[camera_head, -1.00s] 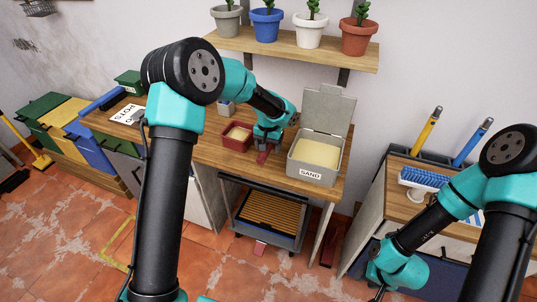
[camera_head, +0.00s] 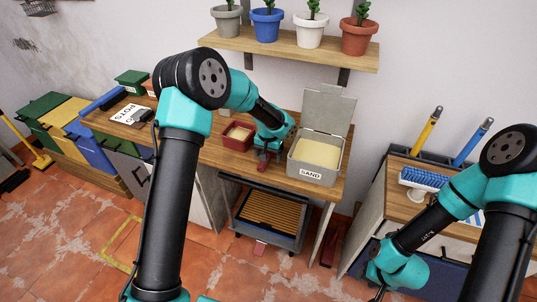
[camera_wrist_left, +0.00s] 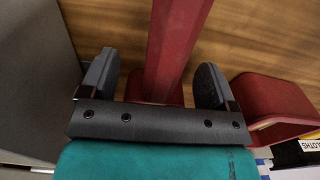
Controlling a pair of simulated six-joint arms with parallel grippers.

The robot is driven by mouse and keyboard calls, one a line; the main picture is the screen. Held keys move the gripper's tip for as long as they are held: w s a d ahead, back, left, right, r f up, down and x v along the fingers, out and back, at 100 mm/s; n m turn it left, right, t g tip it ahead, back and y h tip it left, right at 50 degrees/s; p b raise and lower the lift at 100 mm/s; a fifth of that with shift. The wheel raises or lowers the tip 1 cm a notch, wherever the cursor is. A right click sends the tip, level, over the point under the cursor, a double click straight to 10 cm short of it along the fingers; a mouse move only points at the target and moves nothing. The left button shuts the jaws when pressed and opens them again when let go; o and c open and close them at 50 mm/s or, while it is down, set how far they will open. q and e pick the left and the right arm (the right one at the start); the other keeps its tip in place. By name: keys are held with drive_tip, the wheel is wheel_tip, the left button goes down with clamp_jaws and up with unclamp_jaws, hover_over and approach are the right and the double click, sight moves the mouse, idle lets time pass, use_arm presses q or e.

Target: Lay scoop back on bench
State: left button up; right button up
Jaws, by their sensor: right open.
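The red scoop (camera_head: 262,168) is on the wooden bench (camera_head: 210,152), between a red tub and the grey sand bin. Its red handle (camera_wrist_left: 176,45) runs between my left gripper's fingers in the left wrist view. My left gripper (camera_wrist_left: 157,82) is open, with a gap on each side of the handle. In the head view my left gripper (camera_head: 264,157) is low over the bench and hides part of the scoop. My right gripper (camera_head: 377,286) is open and empty at lower right, far from the scoop; its fingers are partly hidden.
The sand bin (camera_head: 312,174), lid raised, stands close right of my left gripper. The red tub (camera_head: 237,137) holds sand-coloured material and stands close left. A shelf with potted plants hangs above. A blue brush (camera_head: 425,178) lies on the right cabinet.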

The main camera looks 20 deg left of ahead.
use_arm(q)
drive_tip(key=shift+o, duration=0.9)
wheel_tip(320, 180, up, 17)
drive_tip(key=shift+s, duration=0.2)
drive_tip(key=shift+o, duration=0.6)
drive_tip(key=shift+r, duration=0.1)
idle(0.7)
